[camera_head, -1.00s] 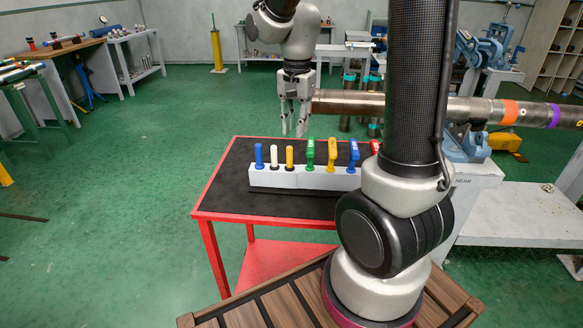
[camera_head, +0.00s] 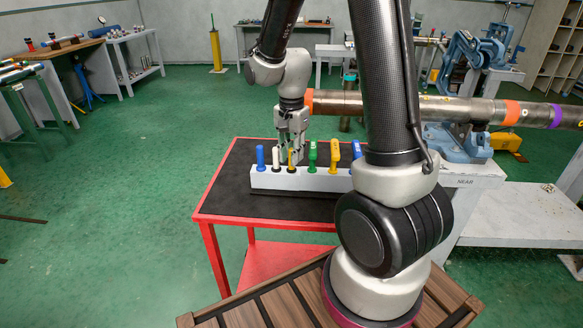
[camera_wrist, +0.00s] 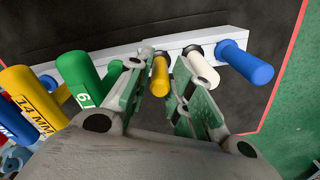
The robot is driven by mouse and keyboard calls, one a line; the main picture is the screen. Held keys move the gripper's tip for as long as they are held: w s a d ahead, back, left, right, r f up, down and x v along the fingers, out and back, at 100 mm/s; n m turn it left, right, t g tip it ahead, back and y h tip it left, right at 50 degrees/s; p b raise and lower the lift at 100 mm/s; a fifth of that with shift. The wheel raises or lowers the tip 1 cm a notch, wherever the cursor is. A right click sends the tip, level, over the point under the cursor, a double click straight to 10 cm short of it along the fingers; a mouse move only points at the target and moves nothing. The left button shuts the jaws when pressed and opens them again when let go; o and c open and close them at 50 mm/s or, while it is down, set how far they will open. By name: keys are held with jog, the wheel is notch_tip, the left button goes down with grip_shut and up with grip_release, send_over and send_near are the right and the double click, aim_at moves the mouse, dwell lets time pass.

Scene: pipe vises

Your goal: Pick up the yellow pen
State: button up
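The yellow pen (camera_head: 291,158) stands upright in the white holder (camera_head: 312,181) on the cart. It is between the white pen (camera_head: 276,156) and the green-handled tool (camera_head: 312,156). My gripper (camera_head: 291,161) is down at the holder, right at the yellow pen. In the wrist view the yellow pen (camera_wrist: 160,76) stands between the two fingers of my gripper (camera_wrist: 160,92). The fingers are open, with a visible gap on both sides of the pen. The white pen (camera_wrist: 202,68) is just outside the right finger.
A blue pen (camera_head: 260,157) stands at the holder's left end. A yellow-handled tool (camera_head: 334,156) stands right of the green one. The holder is on a red cart with a black top (camera_head: 225,190), clear at its left. A long pipe (camera_head: 390,106) runs behind.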

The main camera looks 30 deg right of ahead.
grip_shut()
notch_tip(320, 180, up, 10)
jog(key=shift+r, duration=0.1)
dwell(0.5)
